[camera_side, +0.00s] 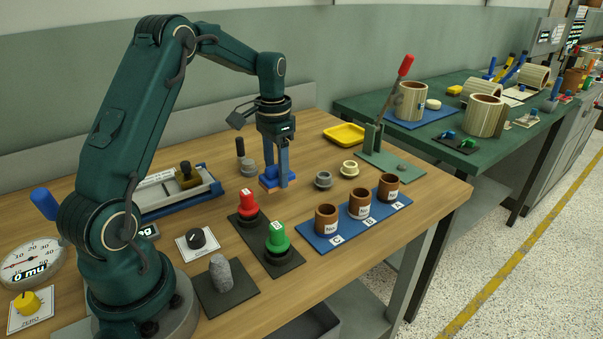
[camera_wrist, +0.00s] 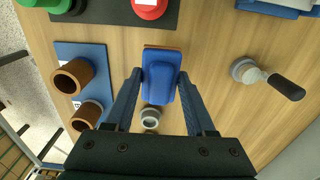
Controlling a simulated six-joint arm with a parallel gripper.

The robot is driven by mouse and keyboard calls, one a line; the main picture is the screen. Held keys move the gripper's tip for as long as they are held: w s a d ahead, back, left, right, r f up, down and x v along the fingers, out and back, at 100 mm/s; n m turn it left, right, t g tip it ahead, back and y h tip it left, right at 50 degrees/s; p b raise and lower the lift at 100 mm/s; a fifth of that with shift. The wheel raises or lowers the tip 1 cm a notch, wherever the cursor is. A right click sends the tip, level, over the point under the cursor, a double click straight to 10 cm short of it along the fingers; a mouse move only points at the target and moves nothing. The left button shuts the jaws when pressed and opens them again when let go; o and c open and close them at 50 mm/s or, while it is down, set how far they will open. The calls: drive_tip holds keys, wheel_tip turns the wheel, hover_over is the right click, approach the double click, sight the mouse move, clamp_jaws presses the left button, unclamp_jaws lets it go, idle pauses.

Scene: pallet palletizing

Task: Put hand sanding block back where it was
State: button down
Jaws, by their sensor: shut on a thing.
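The hand sanding block (camera_side: 270,182) has a blue grip on a brown base. My gripper (camera_side: 279,174) is shut on its blue grip, over the middle of the wooden table. In the wrist view the block (camera_wrist: 161,82) sits between the two blue fingers of my gripper (camera_wrist: 160,74), its brown edge showing at the far end. I cannot tell whether its base touches the table or hangs just above it.
Near the block are a grey ring (camera_side: 323,181), a black-handled tool (camera_side: 246,165) and red (camera_side: 248,205) and green (camera_side: 278,238) buttons. Brown cups stand on a blue mat (camera_side: 333,242) at right. A yellow tray (camera_side: 344,134) and a red-handled lever (camera_side: 398,78) are behind.

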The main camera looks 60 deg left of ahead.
sight(285, 203)
drive_tip(key=shift+w+d+f, duration=0.45)
drive_tip(key=shift+w+d, duration=0.05)
drive_tip(key=shift+w, duration=0.1)
drive_tip(key=shift+f, duration=2)
drive_tip(key=shift+f, duration=0.2)
drive_tip(key=shift+c, duration=1.2)
unclamp_jaws()
drive_tip(key=shift+r, duration=0.1)
